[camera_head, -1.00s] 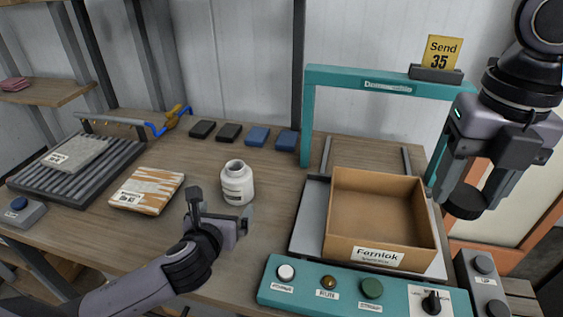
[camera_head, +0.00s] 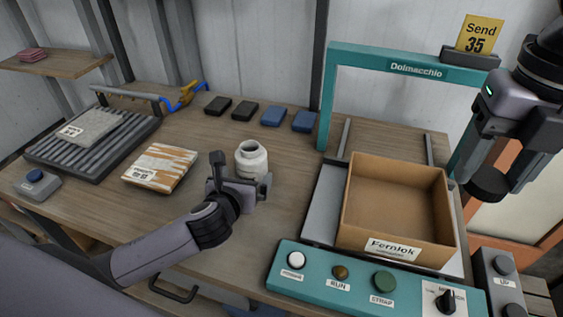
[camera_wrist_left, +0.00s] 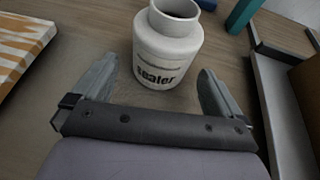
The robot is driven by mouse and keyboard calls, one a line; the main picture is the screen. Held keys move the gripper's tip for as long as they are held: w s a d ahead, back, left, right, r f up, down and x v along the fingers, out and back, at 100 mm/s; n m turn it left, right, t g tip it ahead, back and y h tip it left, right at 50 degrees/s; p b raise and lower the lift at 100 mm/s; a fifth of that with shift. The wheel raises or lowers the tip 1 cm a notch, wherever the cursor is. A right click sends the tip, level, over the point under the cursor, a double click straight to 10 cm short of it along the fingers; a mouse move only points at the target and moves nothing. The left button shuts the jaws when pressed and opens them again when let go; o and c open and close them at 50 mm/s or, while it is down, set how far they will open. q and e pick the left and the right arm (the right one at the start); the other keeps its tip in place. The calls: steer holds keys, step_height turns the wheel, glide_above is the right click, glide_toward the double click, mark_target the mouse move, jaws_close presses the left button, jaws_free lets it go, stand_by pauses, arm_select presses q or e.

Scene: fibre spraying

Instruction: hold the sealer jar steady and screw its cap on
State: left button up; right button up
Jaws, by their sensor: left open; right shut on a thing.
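The sealer jar (camera_head: 252,162) is a white, open-mouthed bottle standing upright on the wooden table. Its "sealer" label faces my left wrist view (camera_wrist_left: 165,60). My left gripper (camera_head: 243,177) is open, close in front of the jar. In the wrist view its two fingers point toward the jar's left and right sides, with bare table between the jar and the palm; I see no grip on it. My right gripper (camera_head: 497,170) is shut on a round black cap (camera_head: 488,185), held in the air right of the cardboard box, well away from the jar.
An open cardboard box (camera_head: 395,205) sits under a teal frame (camera_head: 400,63). A teal button panel (camera_head: 370,285) runs along the front. An orange-and-white packet (camera_head: 160,167) lies left of the jar. Several dark and blue blocks (camera_head: 272,116) lie behind it.

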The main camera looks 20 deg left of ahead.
arm_select(q)
steer(key=shift+w, duration=0.2)
steer(key=shift+x, duration=2.55)
steer(key=shift+r, duration=0.1)
steer(key=c, duration=1.1)
steer(key=shift+o, duration=0.2)
